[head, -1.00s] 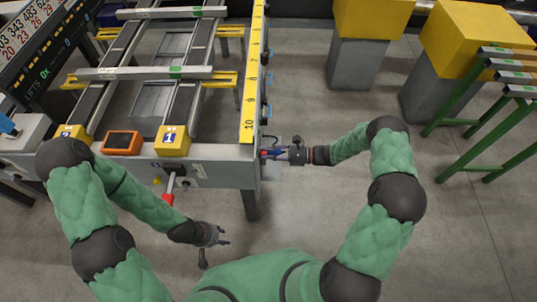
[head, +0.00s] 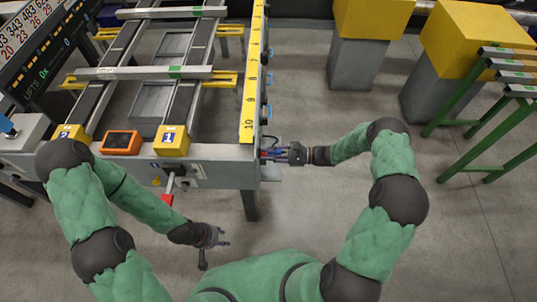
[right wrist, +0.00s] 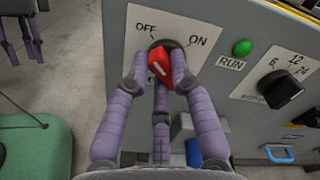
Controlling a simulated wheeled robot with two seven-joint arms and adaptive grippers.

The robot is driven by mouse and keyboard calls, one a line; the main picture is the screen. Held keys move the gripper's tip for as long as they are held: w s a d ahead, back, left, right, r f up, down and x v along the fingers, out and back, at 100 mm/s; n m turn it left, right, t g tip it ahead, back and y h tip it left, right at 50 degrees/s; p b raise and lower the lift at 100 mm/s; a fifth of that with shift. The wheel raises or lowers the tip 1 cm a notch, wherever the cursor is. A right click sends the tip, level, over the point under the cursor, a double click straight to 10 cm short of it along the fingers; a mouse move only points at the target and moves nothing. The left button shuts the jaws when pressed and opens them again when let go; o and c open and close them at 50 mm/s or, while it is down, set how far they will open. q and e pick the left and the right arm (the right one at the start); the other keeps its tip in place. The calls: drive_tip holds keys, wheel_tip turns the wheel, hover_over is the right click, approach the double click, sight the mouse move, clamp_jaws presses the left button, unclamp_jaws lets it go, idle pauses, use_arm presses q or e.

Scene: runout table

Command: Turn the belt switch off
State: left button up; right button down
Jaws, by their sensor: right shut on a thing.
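The belt switch is a red knob (right wrist: 160,64) on a white plate (right wrist: 141,32) marked OFF at upper left and ON at upper right. In the right wrist view its upper end leans toward OFF; its exact angle is partly hidden by the fingers. My right gripper (right wrist: 160,75) is shut on the knob, with its purple fingers around it. In the head view my right gripper (head: 268,154) is at the right end of the table's front panel, and the knob itself is hard to make out. My left gripper (head: 225,237) is open and empty, low over the floor before the table.
A green RUN button (right wrist: 242,47) and a black dial (right wrist: 280,90) sit right of the switch. A red-tipped lever (head: 167,200) sticks out of the table front. The runout table (head: 225,152) has a yellow scale (head: 252,90).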

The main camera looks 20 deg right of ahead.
drive_tip(key=c, duration=1.1)
unclamp_jaws()
drive_tip(key=shift+o, duration=0.2)
drive_tip(key=v, duration=1.2)
